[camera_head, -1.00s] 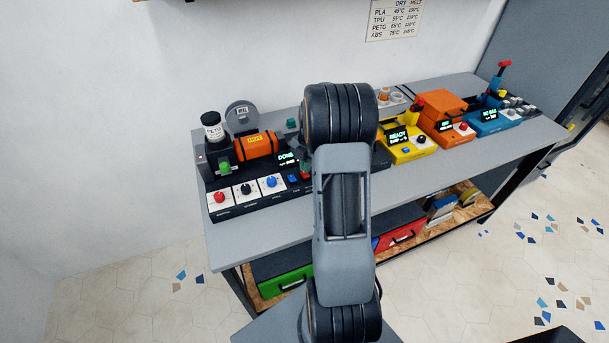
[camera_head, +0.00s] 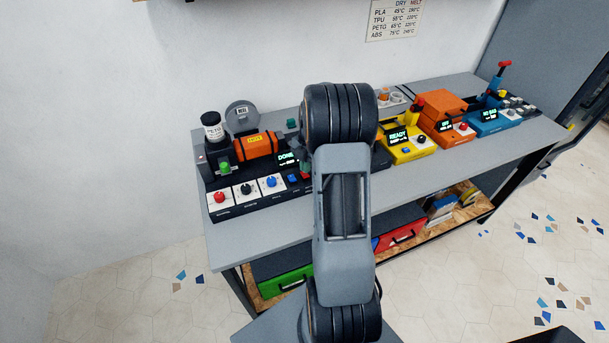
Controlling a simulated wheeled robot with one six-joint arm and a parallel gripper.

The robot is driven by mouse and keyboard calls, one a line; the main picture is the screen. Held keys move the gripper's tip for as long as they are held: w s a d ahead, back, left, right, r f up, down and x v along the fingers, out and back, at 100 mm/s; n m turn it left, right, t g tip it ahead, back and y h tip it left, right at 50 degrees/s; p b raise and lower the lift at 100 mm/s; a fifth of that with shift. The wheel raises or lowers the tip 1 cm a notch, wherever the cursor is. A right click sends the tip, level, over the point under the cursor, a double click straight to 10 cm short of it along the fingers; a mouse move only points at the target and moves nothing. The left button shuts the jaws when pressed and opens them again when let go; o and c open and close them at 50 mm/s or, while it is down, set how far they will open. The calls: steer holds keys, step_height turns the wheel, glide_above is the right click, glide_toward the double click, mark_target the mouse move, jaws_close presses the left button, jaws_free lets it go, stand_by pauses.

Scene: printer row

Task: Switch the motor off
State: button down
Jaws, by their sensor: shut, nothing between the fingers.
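A black extruder-like machine stands at the left of the bench, with an orange barrel (camera_head: 257,146) and a lit display (camera_head: 286,159) reading DONE. Its front panel carries a red knob (camera_head: 219,198), a black knob (camera_head: 246,189) and a blue knob (camera_head: 271,182) on white plates. The small labels below are too small to read, so I cannot tell which one is the motor's. A small blue button (camera_head: 292,178) sits right of them. My arm stands upright in mid-view and covers the machine's right end. My gripper is hidden behind the arm.
On the grey bench (camera_head: 235,238), a yellow machine (camera_head: 412,150), an orange machine (camera_head: 443,112) and a blue machine (camera_head: 492,125) stand to the right. A black-lidded jar (camera_head: 213,132) tops the black machine's left end. Green (camera_head: 285,286) and red (camera_head: 402,238) cases lie on the lower shelf.

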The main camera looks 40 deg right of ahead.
mark_target(306, 175)
steer(key=shift+f+b, duration=1.1)
steer(key=shift+f, duration=0.25)
stand_by(0.7)
steer(key=shift+r, duration=0.1)
steer(key=shift+r+p, duration=2.25)
steer(key=shift+r, duration=1.25)
